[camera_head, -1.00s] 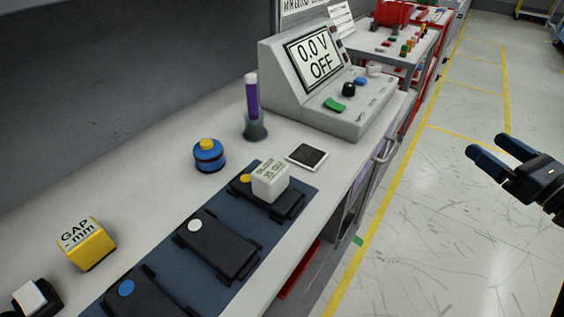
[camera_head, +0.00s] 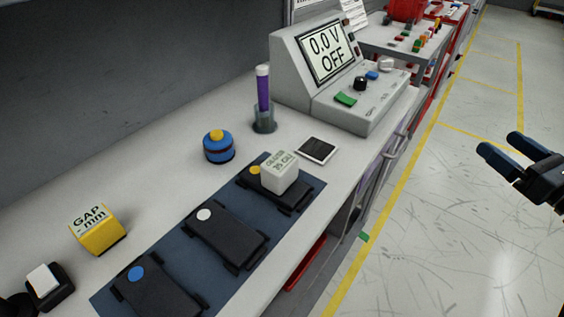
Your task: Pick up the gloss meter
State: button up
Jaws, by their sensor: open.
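The gloss meter is a small white block (camera_head: 281,177) with a gloss reading printed on its top. It sits on the farthest black module (camera_head: 296,202), which has a yellow dot, on the blue-grey mat (camera_head: 240,287). My gripper (camera_head: 499,148) is at the right of the head view, over the floor. It is open and empty, well to the right of the gloss meter and apart from the bench.
A yellow gap gauge (camera_head: 97,231) stands at the left. A blue cylinder (camera_head: 218,148), a purple tube in a holder (camera_head: 263,115) and a dark square tile (camera_head: 317,150) surround the meter. A grey power unit (camera_head: 345,90) stands behind. Two more black modules (camera_head: 228,236) lie nearer.

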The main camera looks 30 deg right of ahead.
aim_at(280, 172)
jog(key=k+j, duration=0.1)
jog(key=j, duration=1.15)
jog(key=k+z, duration=0.05)
